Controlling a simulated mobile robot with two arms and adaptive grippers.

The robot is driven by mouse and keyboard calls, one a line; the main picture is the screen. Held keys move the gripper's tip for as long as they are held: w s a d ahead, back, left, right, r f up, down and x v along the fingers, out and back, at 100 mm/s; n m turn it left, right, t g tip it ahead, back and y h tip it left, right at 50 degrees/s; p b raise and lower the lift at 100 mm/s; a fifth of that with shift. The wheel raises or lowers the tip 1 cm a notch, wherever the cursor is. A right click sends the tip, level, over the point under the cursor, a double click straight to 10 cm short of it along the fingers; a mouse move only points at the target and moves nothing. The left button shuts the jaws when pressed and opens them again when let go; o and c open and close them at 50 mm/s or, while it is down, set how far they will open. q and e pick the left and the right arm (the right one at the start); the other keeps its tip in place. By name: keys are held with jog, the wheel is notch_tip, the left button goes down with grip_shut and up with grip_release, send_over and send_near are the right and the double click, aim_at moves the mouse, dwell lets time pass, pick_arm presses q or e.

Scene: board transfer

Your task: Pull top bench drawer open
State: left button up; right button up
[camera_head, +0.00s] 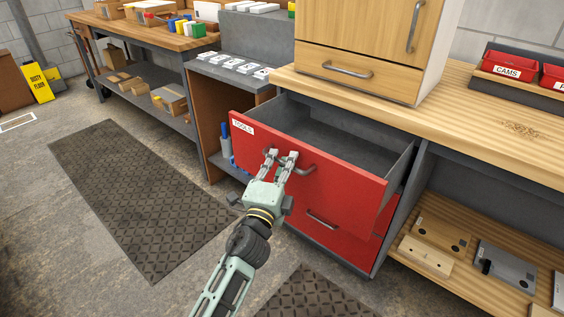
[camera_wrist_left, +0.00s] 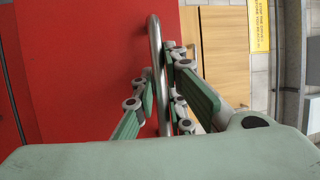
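The top bench drawer (camera_head: 342,172) has a red front with a "TOOLS" label and is pulled well out of the bench. Its grey inside (camera_head: 330,129) shows and looks empty. My left gripper (camera_head: 281,155) is at the drawer's metal bar handle (camera_head: 306,168). In the left wrist view, the handle (camera_wrist_left: 155,50) runs between the two fingers, which close in on it from both sides. The red drawer front (camera_wrist_left: 80,70) fills the left of that view. My right gripper is not in view.
A lower red drawer (camera_head: 322,220) sits closed below. A wooden cabinet (camera_head: 350,45) stands on the bench above. An open shelf with boards (camera_head: 425,256) is at the right. Dark floor mats (camera_head: 140,200) lie in front, with clear floor around.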

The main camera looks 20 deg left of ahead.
pick_arm(q)
jog(key=o, duration=0.4)
jog(key=shift+f, duration=0.1)
jog(key=shift+c, duration=0.2)
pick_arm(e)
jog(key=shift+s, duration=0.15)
pick_arm(q)
jog(key=s, duration=0.4)
jog(key=s+f, duration=0.1)
jog(key=s, duration=0.3)
jog(key=s+f, duration=0.1)
jog(key=s, duration=0.2)
jog(key=shift+s+d, duration=0.35)
jog(key=shift+s, duration=0.05)
jog(key=shift+f, duration=0.15)
